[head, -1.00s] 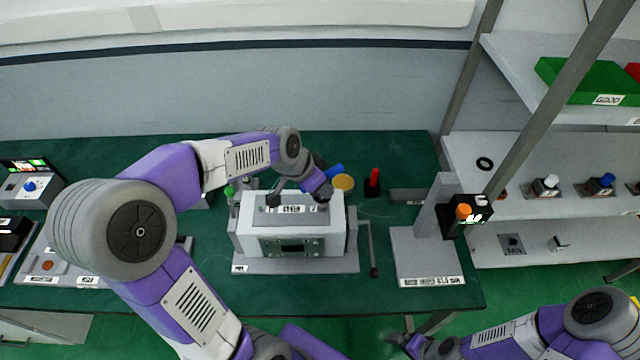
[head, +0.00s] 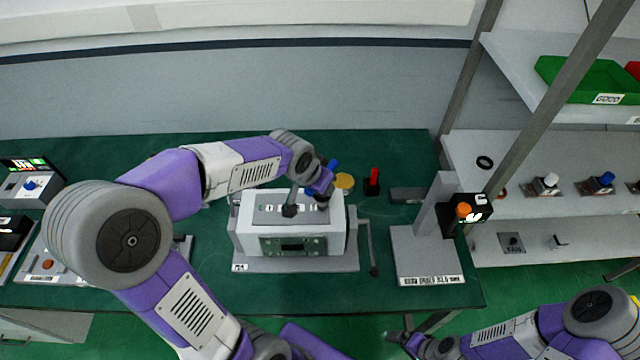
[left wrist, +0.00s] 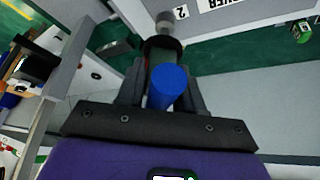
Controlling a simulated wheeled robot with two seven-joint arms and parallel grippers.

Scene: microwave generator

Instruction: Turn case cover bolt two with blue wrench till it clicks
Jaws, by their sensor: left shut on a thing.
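The white and grey case (head: 345,225) stands on its base plate on the green table. My left gripper (head: 322,198) is over the right part of its top cover. In the left wrist view the left gripper (left wrist: 160,62) is shut on the blue wrench (left wrist: 168,88), whose round blue end faces the camera. A dark ring lies beyond the wrench, and a grey bolt head (left wrist: 164,20) shows past it, beside a label "2". The contact between wrench and cover is hidden. My right gripper (head: 393,338) is low at the right, away from the case; its jaws are too small to judge.
A red upright piece (head: 373,177) and a yellow round piece (head: 343,182) stand behind the case. A crank handle (head: 373,250) is at its right. A grey stand (head: 425,250) is further right, before the shelves (head: 550,190).

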